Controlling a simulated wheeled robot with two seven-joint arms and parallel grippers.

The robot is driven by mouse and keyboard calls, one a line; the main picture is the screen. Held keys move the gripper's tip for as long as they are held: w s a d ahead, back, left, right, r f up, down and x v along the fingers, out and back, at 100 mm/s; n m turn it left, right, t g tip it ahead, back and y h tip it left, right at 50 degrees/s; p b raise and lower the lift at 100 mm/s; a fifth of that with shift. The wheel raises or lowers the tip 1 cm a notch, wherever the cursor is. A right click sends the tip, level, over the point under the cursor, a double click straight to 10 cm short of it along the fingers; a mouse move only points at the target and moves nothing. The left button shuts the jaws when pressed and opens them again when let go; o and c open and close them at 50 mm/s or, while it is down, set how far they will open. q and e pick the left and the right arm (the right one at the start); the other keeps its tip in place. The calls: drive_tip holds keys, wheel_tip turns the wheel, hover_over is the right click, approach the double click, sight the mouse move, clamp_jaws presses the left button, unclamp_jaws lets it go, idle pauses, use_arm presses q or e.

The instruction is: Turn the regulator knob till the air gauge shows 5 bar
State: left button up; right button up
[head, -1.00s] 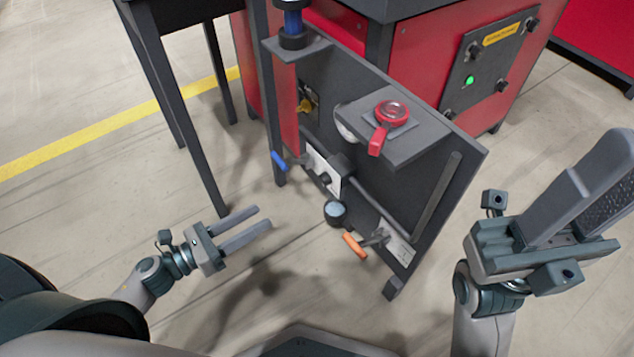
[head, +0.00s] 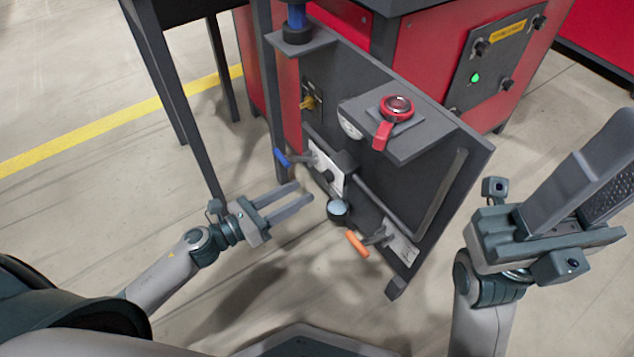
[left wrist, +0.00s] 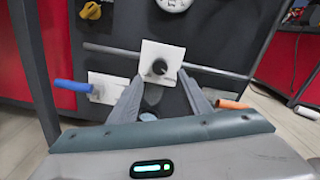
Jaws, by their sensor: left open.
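The black regulator knob (left wrist: 159,67) sits on a white plate (left wrist: 160,52) on the dark panel in the left wrist view. In the head view a dark knob (head: 327,177) shows beside the white plate. A white round dial (head: 350,127) shows under the shelf; it is cut off at the top of the left wrist view (left wrist: 173,3). Its reading is too small to tell. My left gripper (head: 304,191) is open and empty, its fingers pointing at the panel, just short of the knob. My right gripper (head: 590,165) is raised at the right, away from the panel; its opening is unclear.
A blue lever (head: 283,158) and an orange lever (head: 357,244) flank the knob area. A round pale-topped part (head: 338,209) sticks out below. A table leg (head: 185,110) stands left. Floor in front is clear.

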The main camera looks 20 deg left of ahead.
sight(324, 179)
use_arm(q)
drive_tip(key=shift+x, duration=3.35)
drive_tip(key=c, duration=1)
